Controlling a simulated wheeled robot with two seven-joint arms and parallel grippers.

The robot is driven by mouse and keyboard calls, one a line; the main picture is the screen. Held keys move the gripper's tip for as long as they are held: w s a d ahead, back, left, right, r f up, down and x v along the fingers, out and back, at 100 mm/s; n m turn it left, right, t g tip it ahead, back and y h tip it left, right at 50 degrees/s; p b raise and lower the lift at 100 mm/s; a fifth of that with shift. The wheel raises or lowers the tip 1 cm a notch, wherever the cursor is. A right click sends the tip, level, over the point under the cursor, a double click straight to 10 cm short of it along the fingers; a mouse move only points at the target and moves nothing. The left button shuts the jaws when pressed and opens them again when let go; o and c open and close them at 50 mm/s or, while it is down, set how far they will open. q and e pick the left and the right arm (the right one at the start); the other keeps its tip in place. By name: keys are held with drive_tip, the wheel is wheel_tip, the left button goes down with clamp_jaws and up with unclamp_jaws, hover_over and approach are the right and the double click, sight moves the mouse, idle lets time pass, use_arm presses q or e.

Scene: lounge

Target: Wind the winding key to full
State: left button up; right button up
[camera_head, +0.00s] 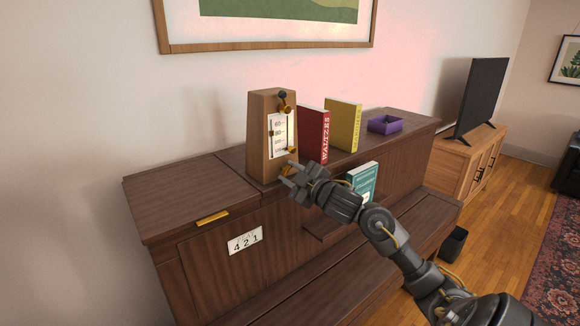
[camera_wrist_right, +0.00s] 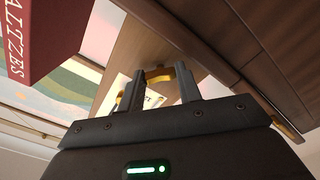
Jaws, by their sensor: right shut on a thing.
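A wooden metronome (camera_head: 258,135) stands upright on top of the piano, with a pale scale on its front and a dark knob near its top. Its brass winding key (camera_wrist_right: 160,74) shows between my right fingertips in the right wrist view. My right gripper (camera_head: 290,176) is at the lower right side of the metronome in the head view. It also shows in the right wrist view (camera_wrist_right: 160,90), shut on the key. In the head view the fingers largely hide the key, so its turn cannot be read. My left gripper is out of view.
A red book (camera_head: 312,134) marked WALTZES stands close right of the metronome, with a yellow book (camera_head: 343,124) behind it. A teal book (camera_head: 362,180) stands lower, beside my right wrist. A purple tray (camera_head: 385,124) sits farther right. The piano lid (camera_head: 185,192) at left is clear.

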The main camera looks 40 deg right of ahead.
drive_tip(key=shift+m+p, duration=0.65)
drive_tip(key=shift+m, duration=0.15)
drive_tip(key=o, duration=1)
drive_tip(key=shift+s+a+b, duration=0.1)
drive_tip(key=shift+s+b, duration=1.25)
drive_tip(key=shift+s, duration=4.05)
